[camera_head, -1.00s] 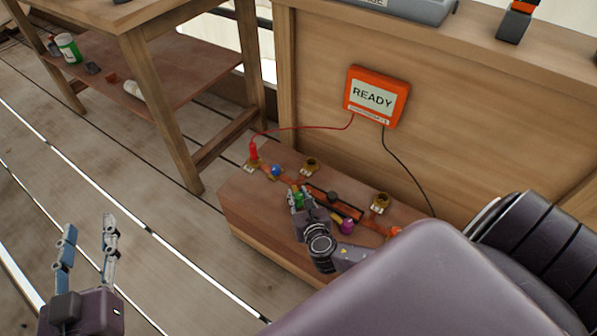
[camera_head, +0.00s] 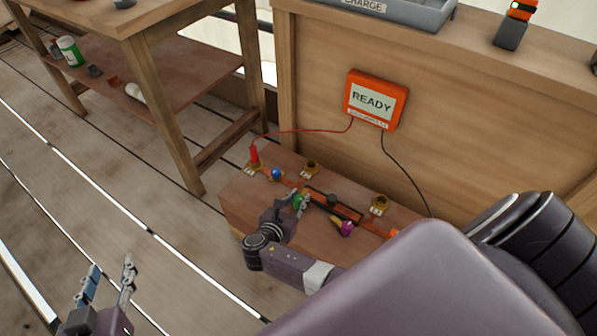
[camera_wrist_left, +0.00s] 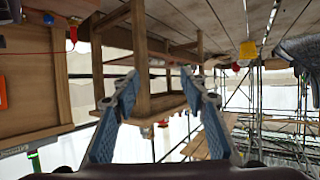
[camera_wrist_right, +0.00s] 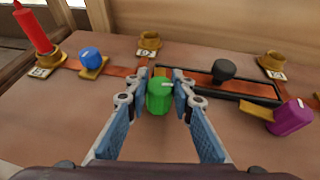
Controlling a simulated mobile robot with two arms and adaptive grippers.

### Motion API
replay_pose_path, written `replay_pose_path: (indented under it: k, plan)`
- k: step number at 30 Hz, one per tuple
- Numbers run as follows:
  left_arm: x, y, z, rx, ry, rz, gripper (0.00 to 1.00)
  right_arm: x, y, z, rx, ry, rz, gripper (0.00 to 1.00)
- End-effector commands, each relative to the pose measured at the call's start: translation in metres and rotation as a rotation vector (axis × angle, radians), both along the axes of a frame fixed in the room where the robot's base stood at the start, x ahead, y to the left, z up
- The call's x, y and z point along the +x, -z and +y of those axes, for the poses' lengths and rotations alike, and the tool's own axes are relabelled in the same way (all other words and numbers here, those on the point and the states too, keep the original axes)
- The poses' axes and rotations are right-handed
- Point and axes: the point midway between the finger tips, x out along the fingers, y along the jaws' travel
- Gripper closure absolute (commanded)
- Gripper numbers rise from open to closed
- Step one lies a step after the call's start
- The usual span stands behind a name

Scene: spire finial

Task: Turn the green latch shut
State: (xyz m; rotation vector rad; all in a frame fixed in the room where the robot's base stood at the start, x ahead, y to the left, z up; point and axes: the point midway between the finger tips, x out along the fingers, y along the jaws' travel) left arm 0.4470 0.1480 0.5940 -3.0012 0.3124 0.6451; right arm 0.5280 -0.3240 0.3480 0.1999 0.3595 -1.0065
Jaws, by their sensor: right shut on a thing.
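The green latch (camera_wrist_right: 159,97) is a knob with a pale mark on the wooden block, at the left end of a black-rimmed tray (camera_wrist_right: 210,82). It also shows in the head view (camera_head: 298,201), partly covered by my right gripper. My right gripper (camera_wrist_right: 160,92) is shut on the green latch, one finger on each side. My left gripper (camera_head: 111,268) is open and empty, low at the left of the head view, away from the block.
A blue knob (camera_wrist_right: 91,59) and a red plug (camera_wrist_right: 34,30) are left of the latch. A black knob (camera_wrist_right: 224,70) stands in the tray, and a purple latch (camera_wrist_right: 291,117) is at its right. An orange box (camera_head: 375,98) reading READY hangs behind the block.

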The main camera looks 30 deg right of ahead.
Motion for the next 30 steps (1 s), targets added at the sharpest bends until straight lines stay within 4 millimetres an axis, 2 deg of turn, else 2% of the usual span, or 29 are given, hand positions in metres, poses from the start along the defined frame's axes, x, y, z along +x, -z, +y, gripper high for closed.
replay_pose_path:
  k: [6,12,27,28,30]
  plan:
    - [0.014,-0.027,-0.007,-0.032,0.009,-0.134,0.6,0.003,-0.001,0.0,-0.001,0.107,-0.004,1.0]
    - [0.019,-0.042,-0.011,-0.049,0.013,-0.202,0.6,0.002,-0.001,-0.001,-0.002,0.159,-0.005,1.0]
    - [0.021,-0.048,-0.012,-0.054,0.014,-0.224,0.6,0.002,-0.002,-0.002,-0.003,0.175,-0.005,1.0]
    - [0.021,-0.048,-0.012,-0.054,0.014,-0.223,0.6,0.002,-0.002,-0.002,-0.004,0.175,-0.006,0.75]
    - [0.021,-0.048,-0.011,-0.054,0.014,-0.223,0.6,0.002,-0.002,-0.002,-0.003,0.175,-0.005,0.67]
